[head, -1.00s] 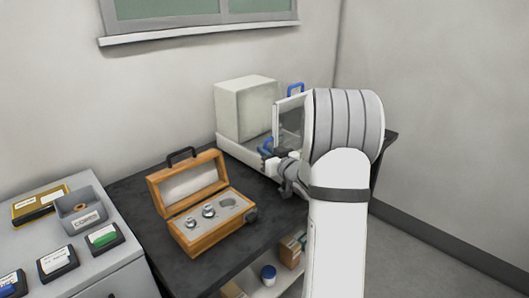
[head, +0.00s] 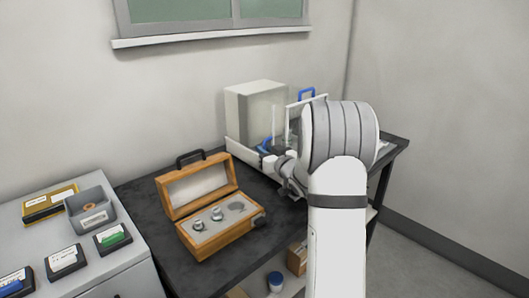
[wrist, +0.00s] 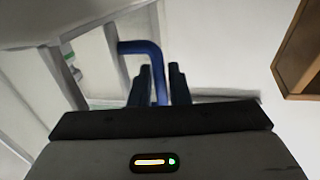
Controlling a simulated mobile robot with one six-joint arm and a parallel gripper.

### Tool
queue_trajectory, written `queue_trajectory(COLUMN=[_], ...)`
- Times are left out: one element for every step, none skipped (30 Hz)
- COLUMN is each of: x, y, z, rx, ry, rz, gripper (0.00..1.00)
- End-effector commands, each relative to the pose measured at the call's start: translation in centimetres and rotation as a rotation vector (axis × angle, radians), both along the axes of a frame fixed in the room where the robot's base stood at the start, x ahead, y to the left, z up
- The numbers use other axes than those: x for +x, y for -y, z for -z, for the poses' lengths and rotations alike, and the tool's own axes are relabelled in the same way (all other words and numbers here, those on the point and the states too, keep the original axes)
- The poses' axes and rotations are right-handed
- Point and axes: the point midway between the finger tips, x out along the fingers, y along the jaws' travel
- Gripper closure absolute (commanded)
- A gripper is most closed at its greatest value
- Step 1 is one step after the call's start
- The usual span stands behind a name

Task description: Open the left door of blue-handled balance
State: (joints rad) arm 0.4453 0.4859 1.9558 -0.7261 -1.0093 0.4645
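The balance (head: 255,112) stands at the back of the dark table, with a pale box-like housing and clear panels at its right. One blue handle (head: 307,94) shows at its upper right. A second blue handle (head: 265,145) shows low on the near side, beside my gripper (head: 268,160). In the wrist view, the bent blue door handle (wrist: 140,47) runs down between the two dark fingertips of my gripper (wrist: 160,75), which sit close on either side of it. Pale door panels (wrist: 55,75) lie to the left. My arm hides the right part of the balance.
An open wooden case (head: 215,235) with metal weights stands on the table at front left, near my gripper; its corner also shows in the wrist view (wrist: 300,50). A grey cabinet (head: 110,275) with small boxes is at the left. A shelf with a blue-lidded jar (head: 275,280) is below.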

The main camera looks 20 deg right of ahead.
Motion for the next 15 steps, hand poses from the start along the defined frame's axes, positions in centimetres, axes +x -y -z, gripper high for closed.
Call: queue_trajectory(x=[0.0, 0.0, 0.0, 0.0, 0.0, 0.0, 0.0, 0.0, 0.0, -0.1, -0.3, -0.5, -0.8, -1.2, -1.8], y=[0.0, 0.0, 0.0, 0.0, 0.0, 0.0, 0.0, 0.0, 0.0, 0.1, 0.1, 0.1, 0.2, 0.3, 0.4], z=[0.0, 0.0, 0.0, 0.0, 0.0, 0.0, 0.0, 0.0, 0.0, 0.0, 0.0, 0.0, 0.1, 0.1, 0.1], rx=[0.0, 0.0, 0.0, 0.0, 0.0, 0.0, 0.0, 0.0, 0.0, 0.0, 0.0, 0.0, 0.001, 0.0, 0.0], ry=[0.0, 0.0, 0.0, 0.0, 0.0, 0.0, 0.0, 0.0, 0.0, 0.0, 0.0, -0.001, -0.001, -0.001, -0.001], rz=[0.0, 0.0, 0.0, 0.0, 0.0, 0.0, 0.0, 0.0, 0.001, 0.001, 0.001, 0.002, 0.002, 0.002, 0.003], gripper=[0.8, 0.77, 0.75, 0.75, 0.75, 0.75, 0.75, 0.75, 0.75, 0.75, 0.75, 0.75, 0.75, 0.75, 0.75])
